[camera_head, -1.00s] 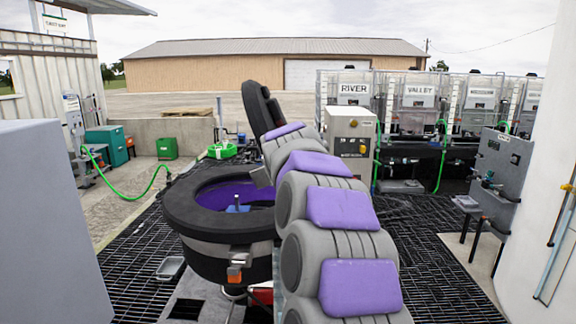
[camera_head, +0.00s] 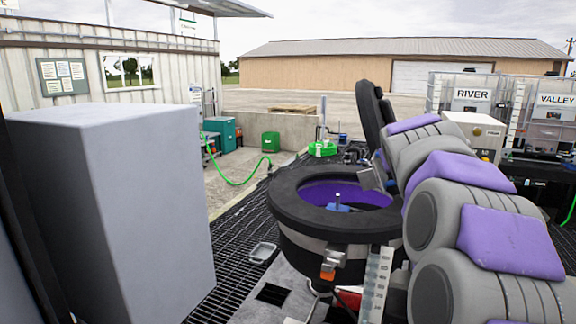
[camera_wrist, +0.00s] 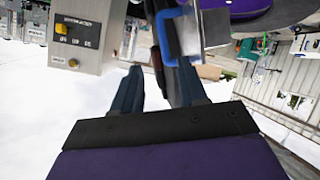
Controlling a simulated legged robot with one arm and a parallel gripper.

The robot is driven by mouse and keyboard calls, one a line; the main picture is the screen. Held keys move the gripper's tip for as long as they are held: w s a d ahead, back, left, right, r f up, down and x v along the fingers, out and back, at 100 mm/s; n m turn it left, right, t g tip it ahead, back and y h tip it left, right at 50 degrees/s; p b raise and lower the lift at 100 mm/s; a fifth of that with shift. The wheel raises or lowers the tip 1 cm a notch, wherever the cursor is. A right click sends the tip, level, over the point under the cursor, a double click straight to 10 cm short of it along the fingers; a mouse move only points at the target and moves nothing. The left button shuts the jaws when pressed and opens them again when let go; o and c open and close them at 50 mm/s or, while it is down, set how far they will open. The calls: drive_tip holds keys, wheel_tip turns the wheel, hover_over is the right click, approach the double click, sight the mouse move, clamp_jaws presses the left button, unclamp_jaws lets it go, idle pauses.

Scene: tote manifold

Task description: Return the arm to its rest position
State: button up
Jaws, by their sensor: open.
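My arm, grey links with purple pads, reaches up and away on the right of the head view. My gripper (camera_wrist: 160,78) shows in the wrist view with its two dark blue fingers apart and nothing clearly held between them. I cannot clearly make out the fingers in the head view. A blue handle-shaped part (camera_wrist: 165,34) and a bare metal plate (camera_wrist: 215,28) appear near the fingertips in the wrist view; I cannot tell whether they touch. The wrist view is turned upside down.
A round black-rimmed basin (camera_head: 285,212) with a purple inside stands left of my arm. A control box (camera_head: 473,132) is behind the arm; it also shows in the wrist view (camera_wrist: 80,35). A large grey block (camera_head: 110,200) fills the left. Dark grating lies between block and basin.

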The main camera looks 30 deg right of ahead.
drive_tip(key=s+a+f+n+g+y+b, duration=0.2)
drive_tip(key=s+a+f+y+b, duration=0.1)
drive_tip(key=a+f, duration=0.95)
drive_tip(key=s+a+f+n+g+y+b, duration=0.1)
drive_tip(key=s+a+f+y+b, duration=0.2)
drive_tip(key=a+f, duration=0.95)
drive_tip(key=s+a+f+g+y+b, duration=0.1)
drive_tip(key=s+a+f+g+b, duration=0.1)
drive_tip(key=s+a+f, duration=0.3)
drive_tip(key=s+a+f+n+g+y+b, duration=0.1)
drive_tip(key=s+a+f, duration=0.5)
drive_tip(key=s, duration=0.6)
drive_tip(key=s+a+f+g+y+b, duration=0.1)
drive_tip(key=s+a+f+g+b, duration=0.1)
drive_tip(key=s+a+f+g, duration=0.2)
drive_tip(key=s+a+f, duration=0.2)
drive_tip(key=s+f, duration=0.2)
drive_tip(key=shift+s+a+f+n+y+b, duration=0.15)
drive_tip(key=shift+s+f+n+y+b, duration=0.15)
drive_tip(key=shift+s+n, duration=0.1)
